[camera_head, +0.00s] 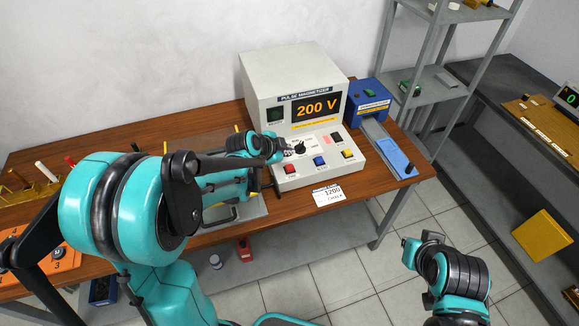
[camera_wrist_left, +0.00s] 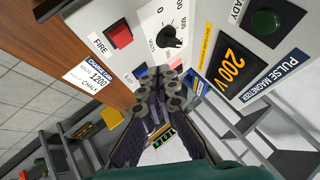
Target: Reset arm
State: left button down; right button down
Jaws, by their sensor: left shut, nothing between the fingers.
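The pulse magnetizer (camera_head: 282,75) is a pale box on the wooden table, with an orange display reading 200 V. Its sloped panel carries a black dial (camera_head: 300,148), which also shows in the left wrist view (camera_wrist_left: 170,38). A red FIRE button (camera_head: 290,170) sits low on the panel. My left gripper (camera_head: 287,149) is shut and empty just in front of the panel, close to the dial; touching or apart cannot be told. In the left wrist view its fingers (camera_wrist_left: 165,90) meet and cover part of the panel. My right arm (camera_head: 450,275) is at lower right; its fingers are unclear.
A blue device (camera_head: 369,103) with a blue slide (camera_head: 394,155) stands right of the magnetizer. A white card reading 1200 (camera_head: 327,194) is at the table's front edge. A grey shelf rack (camera_head: 430,85) stands behind. Open tiled floor (camera_head: 395,270) lies between table and right-hand bench.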

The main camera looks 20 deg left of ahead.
dwell(0.3)
pick_arm(q)
jog(key=s+r+n+y, duration=0.1)
jog(key=s+n, duration=0.5)
jog(key=s, duration=0.6)
jog(key=s+r+n+g+y, duration=0.1)
jog(key=s+r+n, duration=0.3)
jog(key=s, duration=0.9)
jog(key=n+y, duration=0.1)
jog(key=n, duration=0.2)
jog(key=shift+r, duration=0.3)
